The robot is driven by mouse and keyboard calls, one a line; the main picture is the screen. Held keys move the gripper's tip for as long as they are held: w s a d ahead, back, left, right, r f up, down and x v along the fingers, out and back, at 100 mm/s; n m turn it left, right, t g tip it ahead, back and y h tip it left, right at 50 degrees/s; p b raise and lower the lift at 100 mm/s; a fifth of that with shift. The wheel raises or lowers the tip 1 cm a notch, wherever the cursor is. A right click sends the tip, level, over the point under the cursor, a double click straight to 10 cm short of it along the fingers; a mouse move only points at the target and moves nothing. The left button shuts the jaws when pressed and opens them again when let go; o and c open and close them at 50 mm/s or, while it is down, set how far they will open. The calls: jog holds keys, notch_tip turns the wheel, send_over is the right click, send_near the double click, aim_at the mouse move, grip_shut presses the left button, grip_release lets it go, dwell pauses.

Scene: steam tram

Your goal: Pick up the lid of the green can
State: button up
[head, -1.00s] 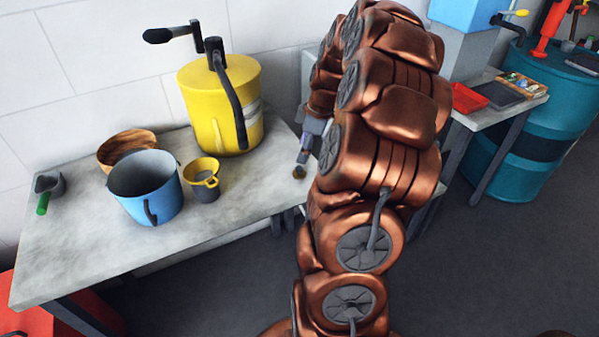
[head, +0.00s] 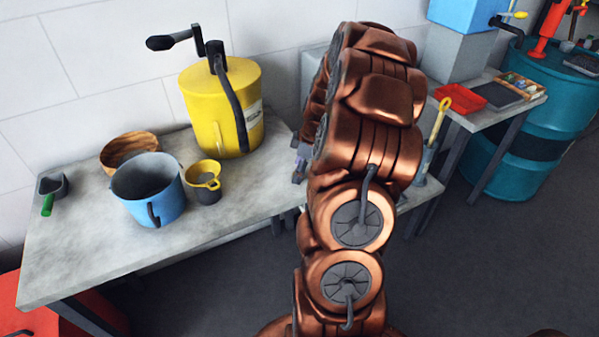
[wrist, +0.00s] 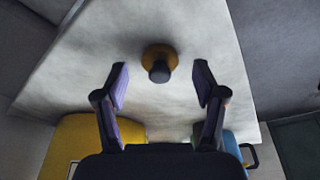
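A small round ochre lid-like piece with a dark knob (wrist: 159,72) sits on the pale worktop. I cannot confirm it is the green can's lid, as no green can is clearly in view. My gripper (wrist: 161,80) is open in the wrist view, with one purple-padded finger to each side of the piece and clear gaps between. Nothing is held. In the head view my arm hides the piece and most of my gripper; only a bit of the gripper (head: 299,166) shows at the worktop's right end.
The worktop (head: 95,245) holds a yellow cranked drum (head: 205,105), a blue pot (head: 140,180), a wooden bowl (head: 128,145), a yellow-rimmed cup (head: 204,185) and a green-handled scoop (head: 49,190). A side table to the right bears a red tray (head: 460,96).

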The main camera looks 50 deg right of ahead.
jog(key=c, duration=0.8)
